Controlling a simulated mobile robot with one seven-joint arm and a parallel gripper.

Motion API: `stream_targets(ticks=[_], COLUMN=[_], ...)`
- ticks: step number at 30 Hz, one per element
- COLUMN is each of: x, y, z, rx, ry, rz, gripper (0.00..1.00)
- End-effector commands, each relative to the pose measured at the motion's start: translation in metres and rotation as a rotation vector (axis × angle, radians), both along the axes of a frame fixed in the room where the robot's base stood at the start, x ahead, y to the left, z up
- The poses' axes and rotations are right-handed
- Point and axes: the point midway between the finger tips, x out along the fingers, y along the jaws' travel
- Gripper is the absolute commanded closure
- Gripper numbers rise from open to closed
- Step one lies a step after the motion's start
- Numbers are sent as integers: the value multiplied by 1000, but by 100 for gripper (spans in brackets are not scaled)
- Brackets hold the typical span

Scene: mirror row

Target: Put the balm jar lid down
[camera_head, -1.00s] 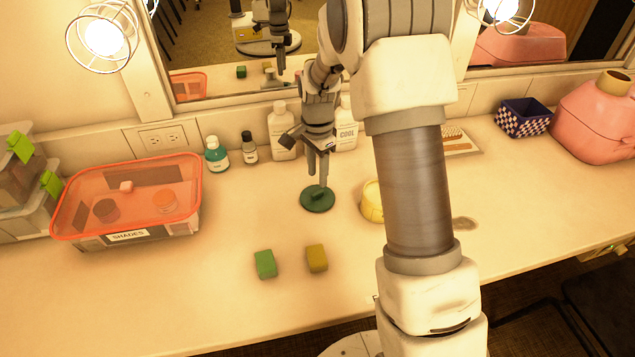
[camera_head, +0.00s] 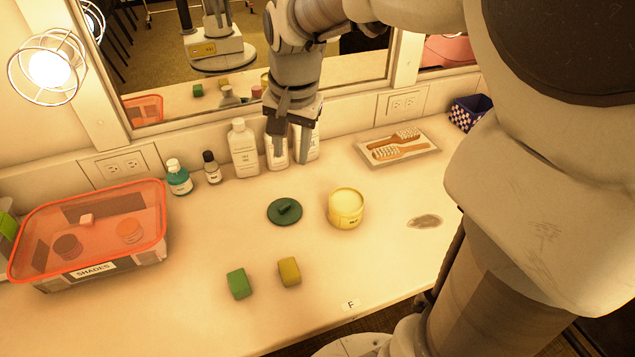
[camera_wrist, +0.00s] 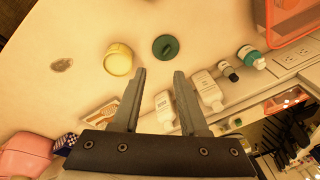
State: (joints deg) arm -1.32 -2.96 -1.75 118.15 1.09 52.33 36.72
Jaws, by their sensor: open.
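The balm jar lid is a dark green disc with a raised grip (camera_head: 285,211). It lies flat on the counter, left of the open yellow balm jar (camera_head: 346,208). In the wrist view the lid (camera_wrist: 165,47) lies beyond my fingertips, with clear counter around it, and the jar (camera_wrist: 118,59) is beside it. My gripper (camera_head: 289,160) is open and empty, raised above the back of the counter in front of the white bottles. Its two fingers stand apart in the wrist view (camera_wrist: 160,75). Nothing is between them.
White bottles (camera_head: 243,149), a dark small bottle (camera_head: 212,168) and a teal bottle (camera_head: 178,178) stand along the back. An orange-rimmed bin (camera_head: 163,240) is at left. Green (camera_head: 238,284) and mustard (camera_head: 289,271) blocks lie in front. A brush tray (camera_head: 434,152) is at back right.

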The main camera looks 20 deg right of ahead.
Motion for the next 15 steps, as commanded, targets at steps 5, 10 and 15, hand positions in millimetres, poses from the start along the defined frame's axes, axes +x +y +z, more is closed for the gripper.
stream_targets(ticks=[5,10,15], x=[-52,-98,-136], y=[1,0,0], z=[27,39,39], rx=[-52,-120,-190], ry=[-92,-171,-231], rz=[189,363,510], gripper=[57,57,57])
